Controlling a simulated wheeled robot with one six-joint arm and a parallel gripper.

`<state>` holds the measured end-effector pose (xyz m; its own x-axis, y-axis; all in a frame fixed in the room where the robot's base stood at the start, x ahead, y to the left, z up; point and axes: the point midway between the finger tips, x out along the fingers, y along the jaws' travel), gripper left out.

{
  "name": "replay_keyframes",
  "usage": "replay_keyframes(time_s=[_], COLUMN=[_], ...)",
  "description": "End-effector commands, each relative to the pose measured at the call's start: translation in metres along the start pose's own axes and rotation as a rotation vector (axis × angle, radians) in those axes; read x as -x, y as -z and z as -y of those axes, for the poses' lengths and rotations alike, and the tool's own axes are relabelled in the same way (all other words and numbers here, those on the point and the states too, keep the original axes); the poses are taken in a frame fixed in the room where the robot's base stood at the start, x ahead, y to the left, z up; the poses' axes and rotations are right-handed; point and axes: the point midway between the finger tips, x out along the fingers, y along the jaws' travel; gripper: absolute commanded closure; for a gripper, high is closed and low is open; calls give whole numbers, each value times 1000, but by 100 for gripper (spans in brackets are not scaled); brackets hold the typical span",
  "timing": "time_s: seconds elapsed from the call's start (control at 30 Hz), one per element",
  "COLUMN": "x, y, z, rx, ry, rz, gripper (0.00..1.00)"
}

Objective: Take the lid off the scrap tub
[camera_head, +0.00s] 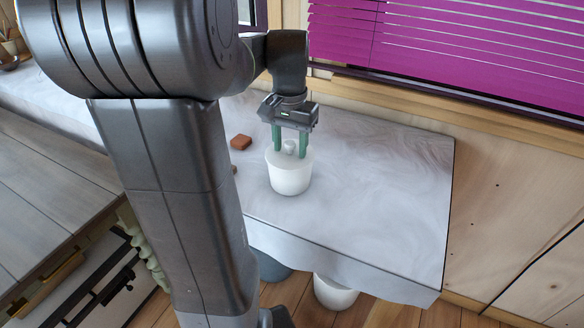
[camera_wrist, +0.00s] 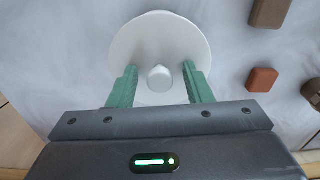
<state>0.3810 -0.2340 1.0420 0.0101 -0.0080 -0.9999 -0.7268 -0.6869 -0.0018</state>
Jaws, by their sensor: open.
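The scrap tub (camera_head: 290,180) is white and stands upright on the marble-look counter. Its white lid (camera_wrist: 160,35) is on top, with a round knob (camera_wrist: 159,76) in the middle. The knob also shows in the head view (camera_head: 290,147). My gripper (camera_head: 291,156) points down over the lid with its green fingers open. In the wrist view the fingers (camera_wrist: 160,80) stand on either side of the knob, with a gap on each side. Whether the fingertips touch the lid I cannot tell.
A reddish-brown block (camera_head: 241,142) lies left of the tub; more brown things (camera_wrist: 270,12) show in the wrist view. The counter (camera_head: 385,195) is clear to the right. Purple blinds (camera_head: 450,40) hang behind. A white bucket (camera_head: 335,293) stands below the counter edge.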

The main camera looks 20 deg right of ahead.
Motion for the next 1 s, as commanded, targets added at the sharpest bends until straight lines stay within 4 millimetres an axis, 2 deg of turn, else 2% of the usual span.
replay_keyframes(time_s=[0.07,0.17,0.57,0.6,0.7,1.0], x=[-8,-9,-4,-3,1,14], y=[-4,-4,-4,-4,-4,-3], z=[0,0,0,0,0,0], rx=[-1,-1,-2,-2,-2,-1], ry=[-3,-3,-2,-2,-2,-2], rz=[19,21,24,24,23,15], gripper=[55,69,70,74,100,100])
